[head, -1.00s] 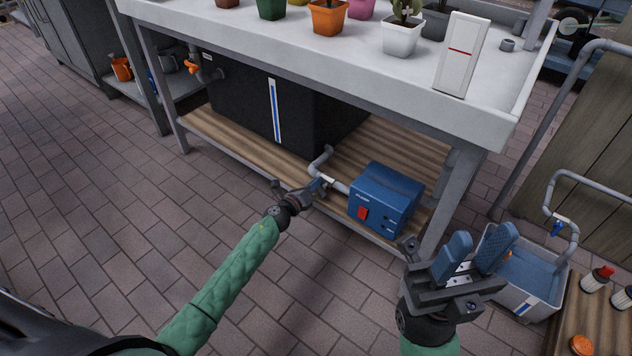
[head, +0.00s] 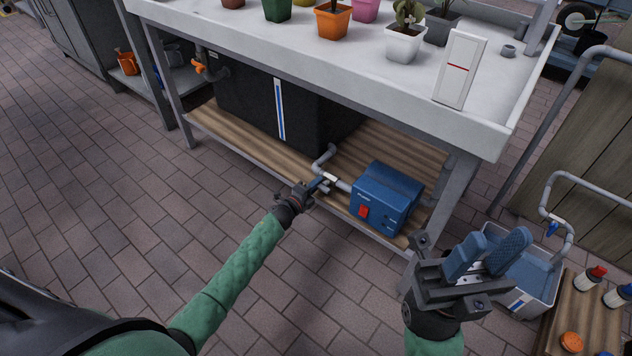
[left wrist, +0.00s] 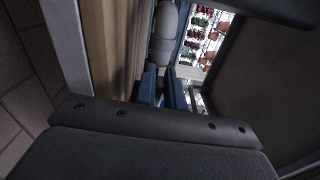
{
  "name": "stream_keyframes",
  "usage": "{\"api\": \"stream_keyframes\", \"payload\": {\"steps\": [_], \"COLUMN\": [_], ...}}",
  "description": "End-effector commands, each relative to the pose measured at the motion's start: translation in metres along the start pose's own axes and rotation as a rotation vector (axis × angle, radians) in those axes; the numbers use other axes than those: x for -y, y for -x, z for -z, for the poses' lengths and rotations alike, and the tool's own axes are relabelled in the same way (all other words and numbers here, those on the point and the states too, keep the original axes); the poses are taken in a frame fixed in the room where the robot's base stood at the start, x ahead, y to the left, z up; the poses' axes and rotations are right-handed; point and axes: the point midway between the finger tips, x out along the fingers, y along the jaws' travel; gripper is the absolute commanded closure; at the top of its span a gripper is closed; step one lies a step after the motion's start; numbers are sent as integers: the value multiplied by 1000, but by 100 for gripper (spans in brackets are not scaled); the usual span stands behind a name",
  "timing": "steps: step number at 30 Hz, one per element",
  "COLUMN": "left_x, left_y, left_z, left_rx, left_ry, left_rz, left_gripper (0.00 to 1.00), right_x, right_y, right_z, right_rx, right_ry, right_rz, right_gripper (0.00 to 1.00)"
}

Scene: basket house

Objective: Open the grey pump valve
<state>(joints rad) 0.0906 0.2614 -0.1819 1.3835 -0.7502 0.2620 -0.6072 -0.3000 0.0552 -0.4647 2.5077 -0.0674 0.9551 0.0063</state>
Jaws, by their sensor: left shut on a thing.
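The blue pump (head: 388,192) with a red switch sits on the low wooden shelf under the bench. A grey pipe (head: 325,158) runs from the black tank to it, with a pale valve body (head: 331,178) beside the pump. My left gripper (head: 320,184) is at this valve, shut on its handle, which the fingers mostly hide. In the left wrist view, the blue fingers (left wrist: 162,88) are close together with the grey pipe (left wrist: 164,40) just beyond them. My right gripper (head: 492,250) is open and empty in front of the bench, at right.
The black tank (head: 250,105) stands on the shelf behind the pipe. The bench top (head: 300,40) with potted plants overhangs the valve. A bench leg (head: 450,200) and a grey water tub (head: 535,275) are near my right gripper. The floor in front is clear.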

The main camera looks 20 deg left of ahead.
Motion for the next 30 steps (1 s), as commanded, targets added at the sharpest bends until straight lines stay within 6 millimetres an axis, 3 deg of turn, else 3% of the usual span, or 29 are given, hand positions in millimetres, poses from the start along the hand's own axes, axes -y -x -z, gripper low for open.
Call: {"api": "stream_keyframes", "payload": {"steps": [20, 21, 24, 30], "left_x": [-3, -3, -3, -2], "left_y": [1, 1, 1, 0], "left_z": [-1, -1, 0, 0], "left_rx": [1, 1, 1, 1], "left_ry": [63, 63, 62, 62], "left_rz": [-2, -2, -2, -1], "left_gripper": [100, 85, 67, 67], "right_x": [-1, -1, -1, -1], "right_y": [-2, -3, -3, -3], "right_z": [0, -1, -1, -1], "right_rx": [3, 3, 2, 2], "right_ry": [8, 9, 9, 9], "right_rz": [7, 7, 5, 4], "right_gripper": [64, 64, 64, 64]}}
